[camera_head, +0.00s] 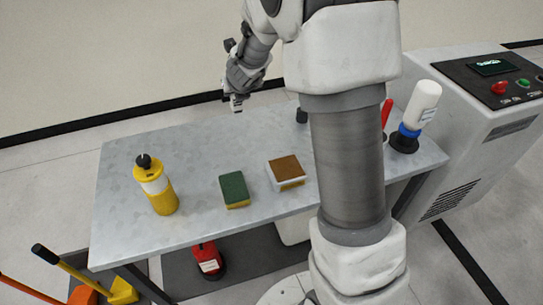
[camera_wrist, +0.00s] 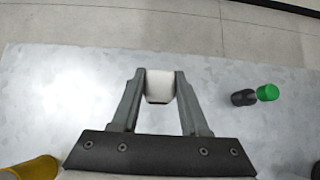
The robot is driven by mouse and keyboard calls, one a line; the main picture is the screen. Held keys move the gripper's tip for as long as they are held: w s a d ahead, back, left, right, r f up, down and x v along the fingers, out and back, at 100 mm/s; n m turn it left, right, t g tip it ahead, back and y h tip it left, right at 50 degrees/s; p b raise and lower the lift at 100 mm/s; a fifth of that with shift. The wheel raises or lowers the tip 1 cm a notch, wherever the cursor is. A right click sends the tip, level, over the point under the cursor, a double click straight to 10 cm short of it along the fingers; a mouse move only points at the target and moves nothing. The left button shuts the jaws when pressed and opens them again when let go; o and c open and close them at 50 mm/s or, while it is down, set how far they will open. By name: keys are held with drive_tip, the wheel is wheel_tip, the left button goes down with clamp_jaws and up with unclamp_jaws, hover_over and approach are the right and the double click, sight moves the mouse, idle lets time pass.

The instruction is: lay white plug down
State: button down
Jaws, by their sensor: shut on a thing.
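The white plug (camera_wrist: 159,88) is a small pale block between my two grey fingers in the wrist view. My gripper (camera_wrist: 160,78) is shut on it, one finger on each side. In the head view my gripper (camera_head: 237,102) hangs near the far edge of the grey table (camera_head: 122,225), fingers pointing down. The plug is too small to make out clearly there. In the wrist view bare tabletop (camera_wrist: 60,90) shows around the fingers. I cannot tell how high the plug is above the table.
A yellow bottle (camera_head: 160,192), a green sponge (camera_head: 235,190) and a brown-topped white block (camera_head: 286,172) stand on the table. A black-and-green item (camera_wrist: 255,95) lies right of my fingers. A white bottle (camera_head: 421,106) stands at the right. The table's far left is clear.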

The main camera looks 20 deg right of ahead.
drive_tip(key=shift+w+a+f, duration=0.1)
drive_tip(key=shift+a+f+b, duration=0.25)
drive_tip(key=shift+a+b, duration=0.05)
drive_tip(key=shift+b, duration=0.15)
drive_tip(key=s+a+f+b, duration=0.2)
drive_tip(key=a+f, duration=0.1)
drive_tip(key=s+a+f+b, duration=0.2)
drive_tip(key=a+f, duration=0.1)
drive_tip(key=f, duration=0.1)
drive_tip(key=s+a+f+b, duration=0.1)
drive_tip(key=a+f+b, duration=0.2)
drive_tip(key=shift+s+a+f, duration=0.2)
drive_tip(key=shift+s+f, duration=0.05)
drive_tip(key=shift+s, duration=0.15)
drive_tip(key=shift+f, duration=0.1)
drive_tip(key=shift+c, duration=2.1)
unclamp_jaws()
